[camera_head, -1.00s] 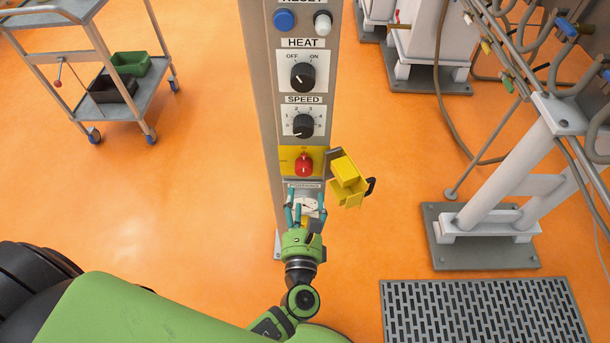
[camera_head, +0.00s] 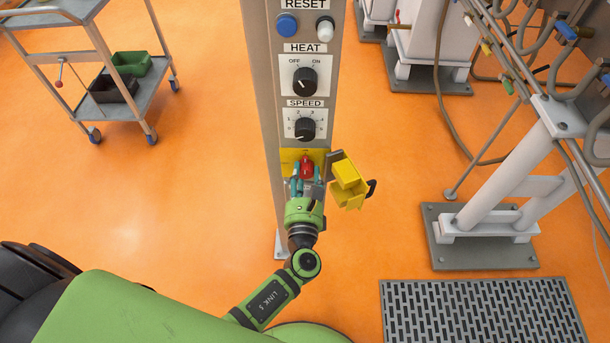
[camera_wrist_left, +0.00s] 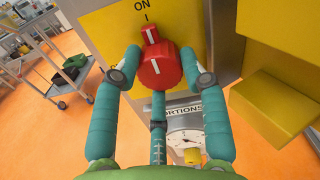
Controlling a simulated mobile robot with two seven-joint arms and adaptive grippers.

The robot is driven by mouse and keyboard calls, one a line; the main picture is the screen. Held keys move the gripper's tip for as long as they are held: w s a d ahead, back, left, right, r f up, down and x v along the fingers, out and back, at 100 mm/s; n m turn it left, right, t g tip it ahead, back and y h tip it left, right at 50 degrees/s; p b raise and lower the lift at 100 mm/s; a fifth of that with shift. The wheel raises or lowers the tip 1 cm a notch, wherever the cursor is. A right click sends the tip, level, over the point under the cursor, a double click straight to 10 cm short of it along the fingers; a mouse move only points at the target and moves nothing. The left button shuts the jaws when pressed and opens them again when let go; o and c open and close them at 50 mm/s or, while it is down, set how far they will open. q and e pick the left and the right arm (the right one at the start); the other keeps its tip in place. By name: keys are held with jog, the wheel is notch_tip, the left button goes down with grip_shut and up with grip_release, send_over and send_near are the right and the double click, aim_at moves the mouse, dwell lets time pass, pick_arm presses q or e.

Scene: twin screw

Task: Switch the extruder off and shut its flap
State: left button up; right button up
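The red rotary switch (camera_head: 306,167) sits on a yellow plate (camera_head: 289,158) low on the grey control column. In the left wrist view the red switch (camera_wrist_left: 160,70) has its white mark upright, pointing at ON. My left gripper (camera_head: 307,178) is at the switch. Its teal fingers (camera_wrist_left: 159,75) are spread, one on each side of the knob and one below it; I cannot tell if they touch it. The yellow flap (camera_head: 347,183) hangs open to the right of the column; it also shows at the right of the left wrist view (camera_wrist_left: 278,100). My right gripper is out of view.
Above the switch are the SPEED knob (camera_head: 305,128), the HEAT knob (camera_head: 305,81) and a blue button (camera_head: 287,24). A white dial (camera_wrist_left: 186,140) lies below the switch. A trolley (camera_head: 110,100) stands left, with pipework (camera_head: 510,180) at right.

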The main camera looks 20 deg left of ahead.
pick_arm(q)
jog(key=shift+c, duration=1.2)
